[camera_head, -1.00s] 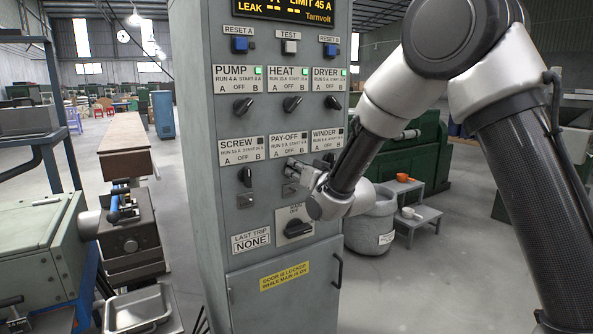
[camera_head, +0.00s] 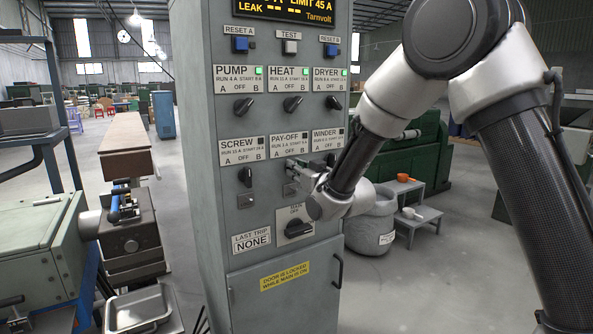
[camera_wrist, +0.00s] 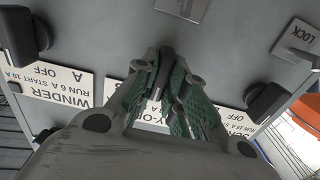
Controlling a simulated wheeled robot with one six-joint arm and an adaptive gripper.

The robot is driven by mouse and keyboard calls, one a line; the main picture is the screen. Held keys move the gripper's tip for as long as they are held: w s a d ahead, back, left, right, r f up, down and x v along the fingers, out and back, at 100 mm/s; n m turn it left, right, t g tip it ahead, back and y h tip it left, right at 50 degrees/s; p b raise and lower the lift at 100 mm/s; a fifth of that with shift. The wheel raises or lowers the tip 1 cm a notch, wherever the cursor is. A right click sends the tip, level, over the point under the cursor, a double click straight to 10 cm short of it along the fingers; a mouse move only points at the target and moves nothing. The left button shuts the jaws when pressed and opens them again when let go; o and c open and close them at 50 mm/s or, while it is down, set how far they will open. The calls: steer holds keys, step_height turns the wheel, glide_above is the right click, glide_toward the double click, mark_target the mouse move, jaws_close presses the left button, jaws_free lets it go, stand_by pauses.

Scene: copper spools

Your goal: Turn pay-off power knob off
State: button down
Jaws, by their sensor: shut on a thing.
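The grey control cabinet (camera_head: 205,200) stands in the middle of the head view. Its pay-off label (camera_head: 287,147) reads A, OFF, B, and the small lamp at its corner is dark. My gripper (camera_head: 297,166) is at the panel just below this label and covers most of the pay-off knob. In the wrist view my gripper (camera_wrist: 166,90) is shut on the dark pay-off knob (camera_wrist: 167,60) between its green-padded fingers. The pay-off label is largely hidden behind the fingers there. The knob's exact angle is hard to tell.
The screw knob (camera_head: 246,177) is left of my gripper, and the winder knob is close on the right, partly hidden. The main switch (camera_head: 298,228) sits below. Pump, heat and dryer knobs (camera_head: 243,105) are above, with green lamps.

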steer(key=c, duration=1.5)
jaws_free()
steer(key=shift+o, duration=0.2)
steer(key=v, duration=1.2)
